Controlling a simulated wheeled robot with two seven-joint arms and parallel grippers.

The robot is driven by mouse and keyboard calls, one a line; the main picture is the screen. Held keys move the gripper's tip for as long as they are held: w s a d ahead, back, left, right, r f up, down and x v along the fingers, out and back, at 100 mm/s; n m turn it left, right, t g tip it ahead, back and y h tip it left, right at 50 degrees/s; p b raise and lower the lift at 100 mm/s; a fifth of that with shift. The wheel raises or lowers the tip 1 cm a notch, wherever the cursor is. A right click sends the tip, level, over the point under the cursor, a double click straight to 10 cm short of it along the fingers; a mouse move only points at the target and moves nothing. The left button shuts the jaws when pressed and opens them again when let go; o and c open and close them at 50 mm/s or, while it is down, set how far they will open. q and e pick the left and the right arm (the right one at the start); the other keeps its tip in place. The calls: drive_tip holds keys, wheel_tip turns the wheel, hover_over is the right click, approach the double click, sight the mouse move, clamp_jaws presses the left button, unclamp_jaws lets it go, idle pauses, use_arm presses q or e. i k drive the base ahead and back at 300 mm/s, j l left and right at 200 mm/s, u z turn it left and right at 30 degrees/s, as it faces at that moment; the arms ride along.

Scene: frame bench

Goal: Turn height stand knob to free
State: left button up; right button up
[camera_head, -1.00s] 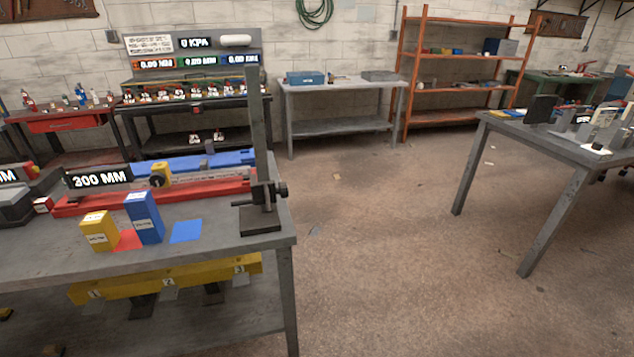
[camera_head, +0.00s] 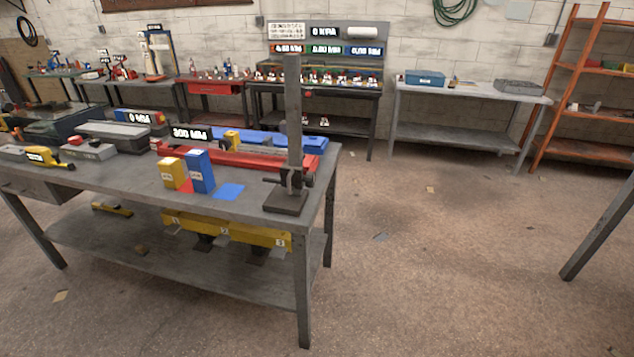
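The height stand (camera_head: 293,130) is a dark grey upright column on a square base (camera_head: 285,203). It stands at the right end of the near grey bench. A dark clamp with a knob (camera_head: 308,180) sits low on the column, just above the base. The knob is small here, and I cannot tell its setting. Neither of my grippers shows in the head view.
The bench (camera_head: 130,178) also carries a blue block (camera_head: 200,171), a yellow block (camera_head: 172,172), a blue mat (camera_head: 229,191) and a red rail (camera_head: 255,157). Open floor (camera_head: 450,250) lies right of the bench. Another table's leg (camera_head: 600,232) stands at far right.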

sight(309, 180)
drive_tip(key=u, duration=0.4)
drive_tip(key=i+l+u, duration=0.2)
drive_tip(key=l+u, duration=0.2)
drive_tip(key=i+l+u, duration=0.1)
drive_tip(key=l+u, duration=0.3)
drive_tip(key=l, duration=0.25)
drive_tip(key=l+u, duration=0.4)
drive_tip(key=l, duration=0.2)
